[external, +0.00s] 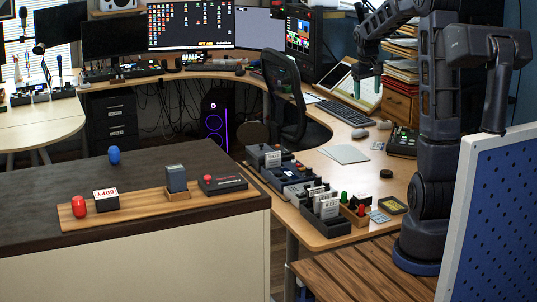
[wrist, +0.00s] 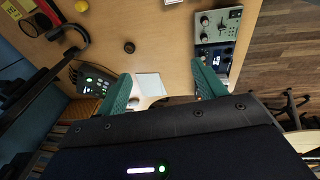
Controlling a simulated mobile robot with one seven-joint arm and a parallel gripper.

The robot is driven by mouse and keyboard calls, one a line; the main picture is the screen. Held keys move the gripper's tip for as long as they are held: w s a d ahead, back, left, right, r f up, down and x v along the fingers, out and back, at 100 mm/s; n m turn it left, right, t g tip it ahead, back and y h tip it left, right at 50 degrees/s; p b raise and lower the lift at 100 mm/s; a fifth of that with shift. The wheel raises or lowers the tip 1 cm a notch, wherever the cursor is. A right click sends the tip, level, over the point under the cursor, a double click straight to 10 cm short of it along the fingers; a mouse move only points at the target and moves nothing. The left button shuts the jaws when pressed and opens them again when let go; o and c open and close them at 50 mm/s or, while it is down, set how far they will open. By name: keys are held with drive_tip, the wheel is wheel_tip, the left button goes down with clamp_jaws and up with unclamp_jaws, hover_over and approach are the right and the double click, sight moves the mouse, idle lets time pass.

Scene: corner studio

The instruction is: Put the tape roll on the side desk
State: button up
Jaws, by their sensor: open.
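A small dark round piece (external: 386,173), which looks like the tape roll, lies flat on the wooden curved desk (external: 310,225), right of the white sheets. It also shows in the wrist view as a dark disc (wrist: 129,47), beyond the fingertips and left of centre. My gripper (external: 368,88) hangs above the far right part of the desk, well away from the disc. In the wrist view its teal fingers (wrist: 163,88) are wide apart with nothing held. A dark-topped counter (external: 40,180) stands at left front and a pale table (external: 38,124) at far left; which is the side desk is unclear.
White sheets (external: 344,153), a keyboard (external: 344,112) and a dark control box (external: 402,142) lie on the desk. Black card trays (external: 325,215) crowd its near end. An office chair (external: 285,95) stands inside the curve. A blue pegboard panel (external: 500,220) is at right front.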

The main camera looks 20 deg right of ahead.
drive_tip(key=s+a+r+t, duration=0.1)
drive_tip(key=s+a, duration=0.3)
drive_tip(key=s, duration=0.7)
drive_tip(key=s+a+r+t+y, duration=0.1)
drive_tip(key=s+a, duration=0.4)
drive_tip(key=s, duration=0.6)
drive_tip(key=s+a+r, duration=0.1)
drive_tip(key=s+a, duration=0.4)
drive_tip(key=s, duration=0.6)
drive_tip(key=shift+a+r+t+y, duration=0.2)
drive_tip(key=shift+r+t+y, duration=0.1)
drive_tip(key=shift+t, duration=0.1)
